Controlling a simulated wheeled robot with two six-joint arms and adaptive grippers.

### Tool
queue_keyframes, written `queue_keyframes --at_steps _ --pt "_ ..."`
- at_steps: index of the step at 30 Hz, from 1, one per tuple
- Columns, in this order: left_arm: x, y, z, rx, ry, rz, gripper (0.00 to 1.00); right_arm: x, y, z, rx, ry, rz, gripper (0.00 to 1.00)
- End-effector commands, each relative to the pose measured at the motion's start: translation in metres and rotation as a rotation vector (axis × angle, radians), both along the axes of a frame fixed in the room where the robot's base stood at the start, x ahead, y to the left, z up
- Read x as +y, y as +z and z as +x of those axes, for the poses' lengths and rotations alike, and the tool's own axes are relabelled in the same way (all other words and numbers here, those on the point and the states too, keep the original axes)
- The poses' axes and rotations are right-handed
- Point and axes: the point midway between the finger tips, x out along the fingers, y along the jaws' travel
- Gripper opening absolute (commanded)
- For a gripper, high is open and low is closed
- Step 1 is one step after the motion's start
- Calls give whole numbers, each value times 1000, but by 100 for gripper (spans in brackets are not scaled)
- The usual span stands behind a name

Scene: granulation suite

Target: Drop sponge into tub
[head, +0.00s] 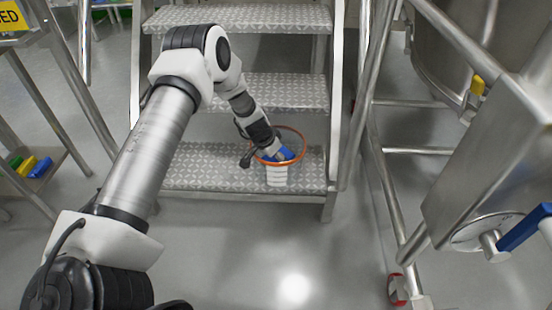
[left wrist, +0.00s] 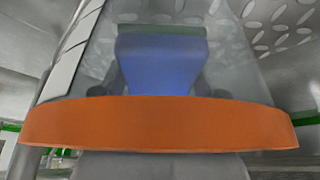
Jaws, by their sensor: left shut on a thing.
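The sponge (head: 286,154) is blue in the head view. In the left wrist view the sponge (left wrist: 160,65) shows a dark green layer along its far edge. My left gripper (head: 274,152) is shut on it, with dark fingers on both sides. In the left wrist view the orange rim (left wrist: 160,126) crosses in front of the sponge. My right gripper is not in view.
Metal steps (head: 215,168) with patterned treads rise behind the tub, between side rails. A steel frame with a vessel (head: 455,50) stands at the right. A rack at the left holds coloured blocks (head: 38,167). The floor in front is clear.

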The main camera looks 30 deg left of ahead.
Motion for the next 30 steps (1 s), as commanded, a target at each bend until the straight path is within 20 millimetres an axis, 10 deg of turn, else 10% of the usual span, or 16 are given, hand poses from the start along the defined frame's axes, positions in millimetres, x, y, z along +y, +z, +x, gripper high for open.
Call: queue_keyframes --at_steps 14,15,17,30 --pt "0 -10 0 0 1 0 44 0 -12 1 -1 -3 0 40" --pt "0 -10 0 0 1 0 82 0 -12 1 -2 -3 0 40" --pt "0 -10 0 0 1 0 97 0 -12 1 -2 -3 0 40" --pt "0 1 0 0 1 0 97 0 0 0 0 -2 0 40"
